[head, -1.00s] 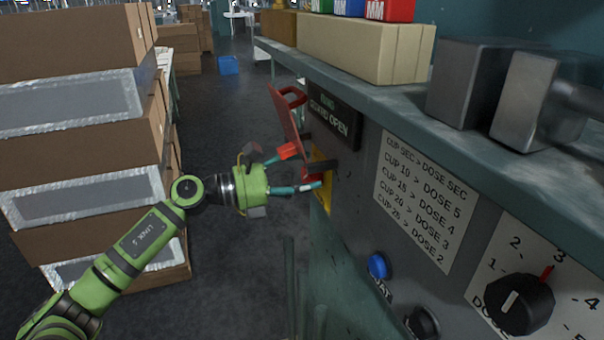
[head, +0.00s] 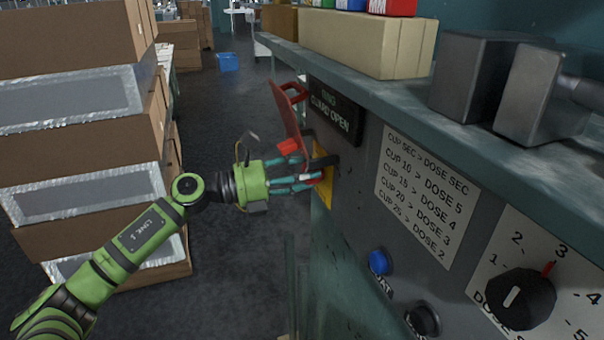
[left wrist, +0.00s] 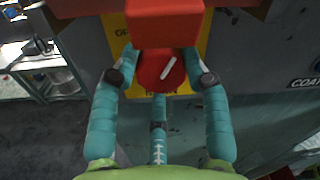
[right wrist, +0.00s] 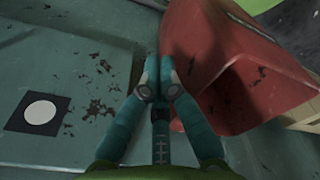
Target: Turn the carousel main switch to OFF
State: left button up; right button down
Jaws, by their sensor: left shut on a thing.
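The main switch is a red round knob (left wrist: 160,72) with a white line, on a yellow plate (left wrist: 203,38) in the left wrist view. The line tilts, its upper end leaning right. My left gripper (head: 318,172) is at the yellow plate (head: 322,190) on the grey panel, its teal fingers closed around the knob's sides. In the head view the fingers mostly hide the knob. A red block (left wrist: 165,22) hangs in front of the knob's upper part. My right gripper (right wrist: 154,88) shows only in its wrist view, its fingertips together with nothing visible between them.
A red flap (head: 289,112) stands out from the panel above my left gripper. A blue button (head: 378,262) and black dose dial (head: 520,299) are nearer on the panel. Stacked cartons (head: 75,150) stand left. A red object (right wrist: 240,85) lies beside my right gripper.

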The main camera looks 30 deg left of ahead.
pick_arm(q)
jog(key=n, duration=0.4)
jog(key=shift+r+p, duration=0.2)
jog(key=shift+p, duration=0.2)
jog(key=n+p, duration=0.1)
jog(key=n, duration=0.2)
jog(key=shift+a+n+t, duration=0.1)
jog(key=shift+n+t, duration=0.3)
jog(key=n+p, duration=0.2)
jog(key=n, duration=0.2)
jog(key=shift+r+n+p, duration=0.1)
jog(key=shift+n+p, duration=0.2)
jog(key=shift+p, duration=0.1)
jog(key=shift+n+t+p, duration=0.3)
jog(key=shift+n+p, duration=0.45)
jog(key=shift+n, duration=0.75)
jog(key=o, duration=1.1)
jog(key=shift+w, duration=0.1)
jog(key=shift+o, duration=0.2)
jog(key=shift+f, duration=0.3)
